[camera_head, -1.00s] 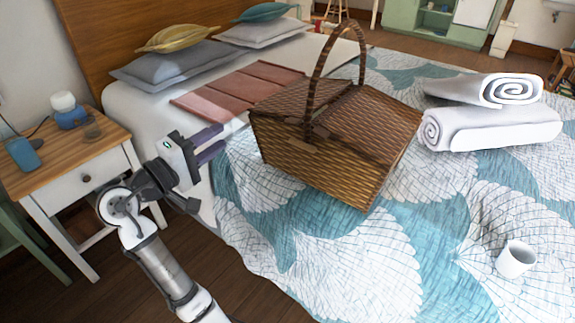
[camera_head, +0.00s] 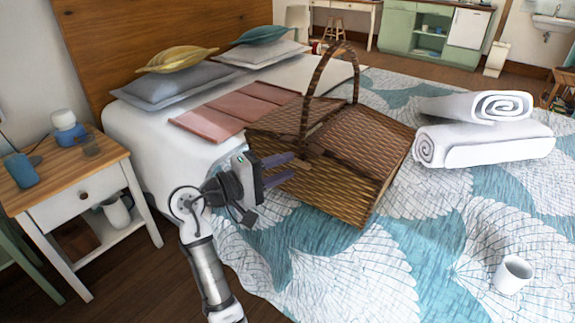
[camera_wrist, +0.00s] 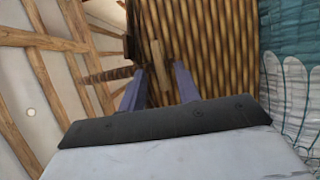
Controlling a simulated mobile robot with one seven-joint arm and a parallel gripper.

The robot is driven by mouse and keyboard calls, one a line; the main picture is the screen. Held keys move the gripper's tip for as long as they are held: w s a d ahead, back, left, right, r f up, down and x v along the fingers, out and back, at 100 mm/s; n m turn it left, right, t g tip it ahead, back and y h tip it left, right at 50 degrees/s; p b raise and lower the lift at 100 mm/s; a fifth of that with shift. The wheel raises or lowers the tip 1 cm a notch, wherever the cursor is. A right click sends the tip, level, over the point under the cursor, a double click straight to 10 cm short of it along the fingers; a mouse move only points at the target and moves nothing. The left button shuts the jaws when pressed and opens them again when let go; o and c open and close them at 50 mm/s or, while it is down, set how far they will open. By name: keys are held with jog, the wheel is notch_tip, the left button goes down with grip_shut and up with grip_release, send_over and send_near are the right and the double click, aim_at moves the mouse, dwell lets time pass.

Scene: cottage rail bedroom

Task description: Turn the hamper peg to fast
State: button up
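The wicker hamper (camera_head: 350,160) stands on the bed, with its lid down and its arched handle (camera_head: 318,85) up. My gripper (camera_head: 292,167) is at the hamper's left-facing side, its two purple fingers apart and pointing at the wicker. In the wrist view, a light wooden peg (camera_wrist: 159,60) shows upright against the brown weave, ahead of and between the fingertips (camera_wrist: 160,78). A gap seems to show on each side of it, and I cannot tell how deep it sits between them. The peg is not clear in the head view. A dark ringed wicker part (camera_wrist: 108,75) lies left of the fingers.
The bed's patterned quilt (camera_head: 300,260) carries two rolled towels (camera_head: 485,145) and a white mug (camera_head: 513,274) to the right. A nightstand (camera_head: 75,180) with a lamp and a blue object stands left of my arm. Pillows lie by the headboard.

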jog(key=shift+x, duration=0.85)
jog(key=shift+c, duration=0.4)
grip_shut()
